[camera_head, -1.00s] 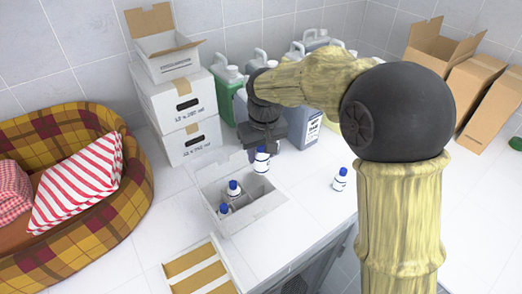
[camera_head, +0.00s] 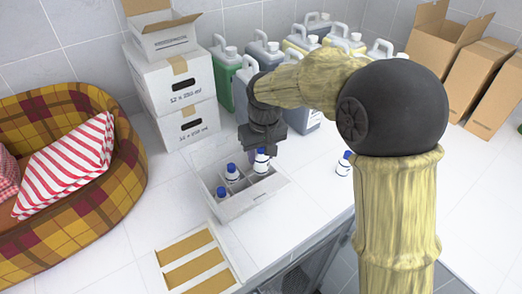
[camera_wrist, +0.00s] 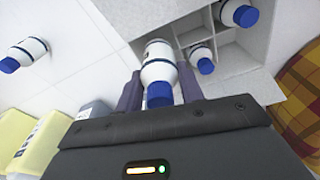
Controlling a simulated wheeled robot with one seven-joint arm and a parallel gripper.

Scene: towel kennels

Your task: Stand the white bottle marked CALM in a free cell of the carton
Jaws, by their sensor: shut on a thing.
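My gripper (camera_head: 262,150) is shut on a white bottle (camera_head: 261,165) with a blue cap, held upright at the right back part of the carton. In the wrist view, my fingers (camera_wrist: 160,88) grip this bottle (camera_wrist: 158,62) near its cap, beside the carton's dividers. I cannot tell whether its base touches the cell floor, and its mark is not readable. The white carton (camera_head: 248,203) has dividers and holds two more blue-capped bottles, one in the middle (camera_head: 232,174) and one at the front left (camera_head: 222,196). Some cells look empty.
Another white bottle (camera_head: 344,164) stands loose on the white counter, right of the carton. Stacked white boxes (camera_head: 185,105) and several jugs (camera_head: 229,72) stand behind. A tray with tan strips (camera_head: 198,262) lies in front. A plaid pet bed (camera_head: 75,220) is at left.

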